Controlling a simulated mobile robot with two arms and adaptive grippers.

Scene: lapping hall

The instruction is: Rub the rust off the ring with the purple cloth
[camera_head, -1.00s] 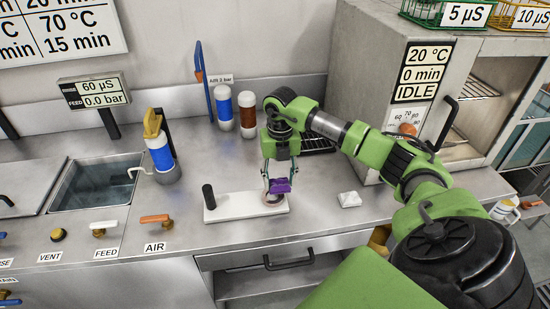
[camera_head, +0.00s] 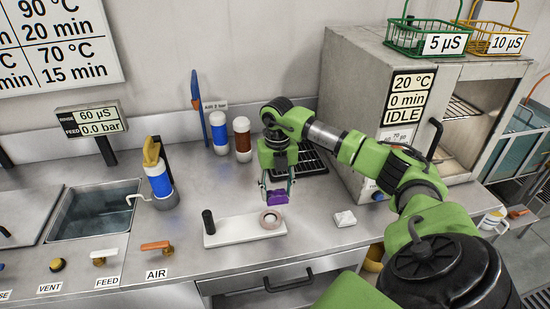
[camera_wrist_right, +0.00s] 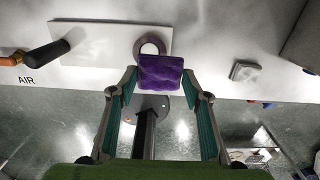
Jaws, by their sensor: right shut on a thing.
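The purple cloth (camera_head: 277,197) is held between the fingers of my right gripper (camera_head: 277,187), which is shut on it. In the right wrist view the cloth (camera_wrist_right: 161,71) is a folded pad at the fingertips. The ring (camera_head: 271,219) lies flat on the right end of a white board (camera_head: 230,233) with a black upright handle. The cloth is above the ring and apart from it in the head view. In the wrist view the cloth's edge covers part of the ring (camera_wrist_right: 150,45). I see no clear rust on it. My left gripper is not in view.
A folded white cloth (camera_head: 345,218) lies right of the board. Behind are a blue bottle (camera_head: 219,134), a brown bottle (camera_head: 243,140) and a black rack (camera_head: 312,160). A blue spray bottle (camera_head: 160,180) stands by the sink (camera_head: 90,212). The oven (camera_head: 365,100) is at the right.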

